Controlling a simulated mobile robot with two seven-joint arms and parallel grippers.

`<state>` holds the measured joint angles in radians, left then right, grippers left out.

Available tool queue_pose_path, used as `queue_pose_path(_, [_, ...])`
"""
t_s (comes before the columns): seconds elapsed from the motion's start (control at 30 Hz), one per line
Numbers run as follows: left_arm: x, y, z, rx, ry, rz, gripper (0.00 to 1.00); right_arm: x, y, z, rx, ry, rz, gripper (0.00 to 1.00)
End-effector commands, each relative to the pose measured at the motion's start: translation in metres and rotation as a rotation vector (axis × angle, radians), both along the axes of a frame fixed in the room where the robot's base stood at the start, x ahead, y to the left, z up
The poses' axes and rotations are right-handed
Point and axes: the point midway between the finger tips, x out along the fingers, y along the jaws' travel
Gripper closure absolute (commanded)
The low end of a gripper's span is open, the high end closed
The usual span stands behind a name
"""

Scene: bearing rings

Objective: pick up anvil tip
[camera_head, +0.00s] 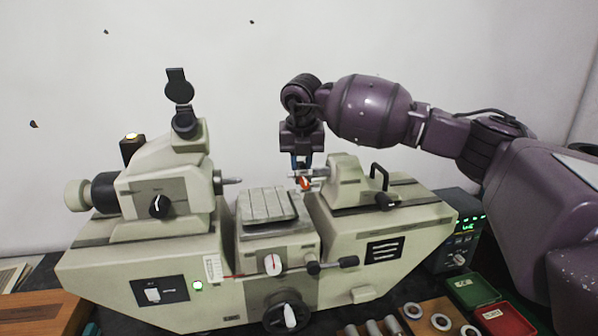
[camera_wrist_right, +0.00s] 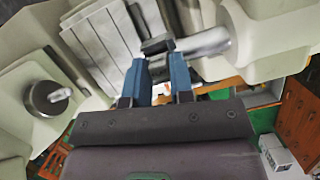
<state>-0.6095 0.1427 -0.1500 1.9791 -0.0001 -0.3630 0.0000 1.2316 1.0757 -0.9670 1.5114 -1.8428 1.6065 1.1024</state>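A small dark block, apparently the anvil tip (camera_wrist_right: 157,44), sits at the left end of a silver spindle (camera_wrist_right: 205,43) in the right wrist view. In the head view the spindle (camera_head: 317,172) points left from the machine's right-hand housing. My right gripper (camera_wrist_right: 159,62) has its two blue fingers apart with a gap between them. The block lies across that gap at the fingertips; whether the fingers touch it is unclear. In the head view my right gripper (camera_head: 301,168) hangs from above at the spindle's end, beside a small orange part (camera_head: 304,183). My left gripper is not seen.
The machine's grooved stage (camera_head: 267,206) is left of and below my gripper. The left housing (camera_head: 165,195) carries a facing spindle (camera_head: 231,181). A control box (camera_head: 460,235), a green tray (camera_head: 472,289), a red tray (camera_head: 503,319) and several rings (camera_head: 441,321) are at front right.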

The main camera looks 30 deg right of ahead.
Motion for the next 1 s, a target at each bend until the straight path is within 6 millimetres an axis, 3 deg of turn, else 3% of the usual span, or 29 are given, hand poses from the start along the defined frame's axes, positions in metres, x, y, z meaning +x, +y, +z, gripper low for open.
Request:
queue_pose_path(0.03, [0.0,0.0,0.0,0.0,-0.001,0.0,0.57,0.0,0.0,0.0,0.0,0.0,0.0,0.87])
queue_pose_path(0.13, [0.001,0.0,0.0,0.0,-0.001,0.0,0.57,0.0,0.0,0.0,0.0,0.0,0.0,1.0])
queue_pose_path(0.63, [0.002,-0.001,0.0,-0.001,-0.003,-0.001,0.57,0.0,0.0,0.008,0.0,-0.002,-0.001,1.0])
queue_pose_path(0.77, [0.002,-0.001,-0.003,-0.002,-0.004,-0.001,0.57,0.001,0.0,0.026,0.0,-0.007,0.0,1.0])
queue_pose_path(1.0, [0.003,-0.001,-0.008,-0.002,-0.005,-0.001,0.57,0.001,0.0,0.084,0.002,-0.006,0.0,1.0])
